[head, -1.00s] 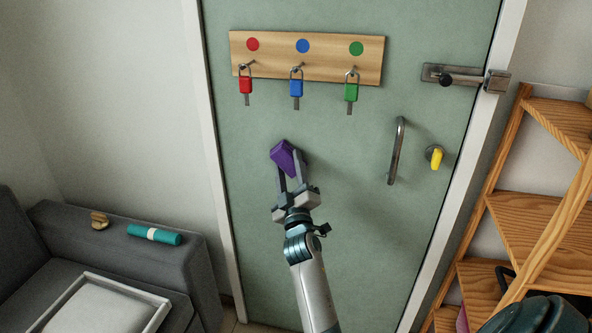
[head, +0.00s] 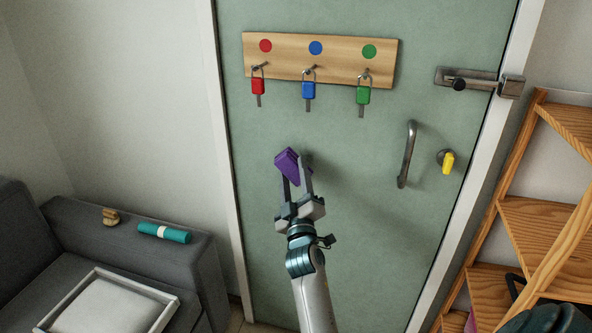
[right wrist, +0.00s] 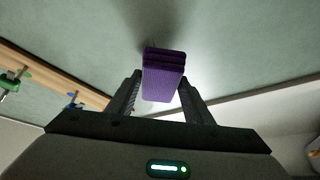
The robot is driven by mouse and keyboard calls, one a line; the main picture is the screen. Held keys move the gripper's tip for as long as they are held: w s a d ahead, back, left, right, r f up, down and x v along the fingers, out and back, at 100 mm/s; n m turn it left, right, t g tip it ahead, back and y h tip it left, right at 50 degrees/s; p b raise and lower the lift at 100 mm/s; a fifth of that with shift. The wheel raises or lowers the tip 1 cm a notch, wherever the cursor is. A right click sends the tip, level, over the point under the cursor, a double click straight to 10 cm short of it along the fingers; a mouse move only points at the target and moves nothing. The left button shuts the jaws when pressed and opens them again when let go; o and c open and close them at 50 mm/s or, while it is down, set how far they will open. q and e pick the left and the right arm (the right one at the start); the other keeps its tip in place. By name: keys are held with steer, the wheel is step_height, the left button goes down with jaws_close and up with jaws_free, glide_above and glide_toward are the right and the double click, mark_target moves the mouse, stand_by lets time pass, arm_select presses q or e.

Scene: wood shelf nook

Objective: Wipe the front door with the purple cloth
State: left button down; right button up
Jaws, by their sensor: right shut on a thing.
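The front door (head: 370,235) is a grey-green panel in a white frame and fills the middle of the head view. My right gripper (head: 296,180) is in front of the door, below the key board. It is shut on the purple cloth (head: 288,163), a thick folded pad that sticks out past the fingertips. In the right wrist view the cloth (right wrist: 163,82) sits between the two fingers, its far end at or very close to the door surface (right wrist: 225,50); I cannot tell if it touches. My left gripper is not in view.
A wooden board (head: 340,62) with red, blue and green keys hangs on the door. A door handle (head: 407,155), a yellow key (head: 448,163) and a latch (head: 470,80) are at right. A wooden shelf (head: 540,220) stands right, a grey sofa (head: 200,260) left.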

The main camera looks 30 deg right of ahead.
mark_target(286, 166)
steer(key=shift+s+a, duration=0.85)
steer(key=shift+a, duration=0.15)
steer(key=shift+s+a, duration=0.65)
steer(key=shift+a, duration=0.2)
steer(key=shift+s+a+f, duration=0.15)
steer(key=shift+s+a, duration=0.2)
steer(key=shift+a, duration=0.1)
steer(key=shift+w, duration=0.15)
steer(key=shift+w+d, duration=0.65)
steer(key=shift+d, duration=0.2)
steer(key=shift+w+d, duration=0.6)
steer(key=shift+d, duration=0.25)
